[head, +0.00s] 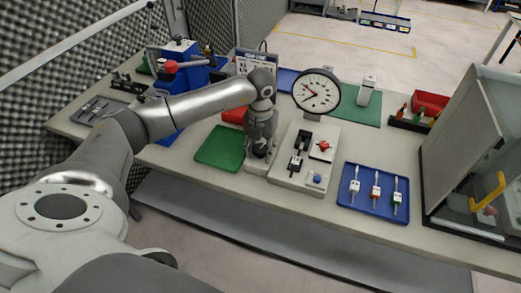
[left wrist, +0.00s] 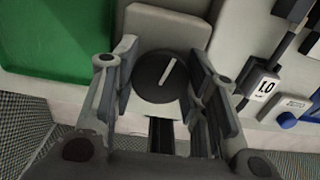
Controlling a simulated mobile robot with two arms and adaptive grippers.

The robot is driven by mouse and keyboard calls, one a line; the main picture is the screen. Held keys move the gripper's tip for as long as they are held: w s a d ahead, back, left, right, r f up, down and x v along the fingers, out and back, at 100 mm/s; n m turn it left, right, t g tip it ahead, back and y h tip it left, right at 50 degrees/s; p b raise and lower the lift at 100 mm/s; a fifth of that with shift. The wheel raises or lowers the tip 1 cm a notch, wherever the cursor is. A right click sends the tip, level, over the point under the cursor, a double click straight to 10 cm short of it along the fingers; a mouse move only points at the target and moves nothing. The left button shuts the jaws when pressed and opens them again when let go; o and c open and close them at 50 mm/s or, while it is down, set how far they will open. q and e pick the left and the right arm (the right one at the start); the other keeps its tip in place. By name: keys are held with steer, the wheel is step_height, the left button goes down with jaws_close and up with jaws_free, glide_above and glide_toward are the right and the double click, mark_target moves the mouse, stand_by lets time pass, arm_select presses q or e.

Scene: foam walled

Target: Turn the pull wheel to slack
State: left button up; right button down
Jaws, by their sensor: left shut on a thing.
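The pull wheel (left wrist: 158,78) is a dark round knob with a white line on its face, on a pale block (left wrist: 147,25), in the left wrist view. The white line leans a little to the right at its top. My left gripper (left wrist: 162,88) has a finger on each side of the wheel and is shut on it. In the head view my left gripper (head: 259,152) points down at the near left of the pale test unit (head: 284,176), and it mostly hides the wheel. A round dial gauge (head: 316,92) stands at the unit's back. My right gripper is not in view.
A green tray (head: 221,148) lies just left of my left gripper. The unit carries a red knob (head: 325,146), a blue button (head: 316,179) and a 1.0 tag (left wrist: 265,87). A blue tray (head: 349,202) with tagged tools lies to the right, before a glass-fronted cabinet (head: 459,144).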

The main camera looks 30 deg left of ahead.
mark_target(260, 148)
arm_select(q)
steer(key=shift+n, duration=1.2)
steer(key=shift+r, duration=0.1)
steer(key=o, duration=1)
steer(key=shift+o, duration=0.2)
step_height(260, 148, up, 12)
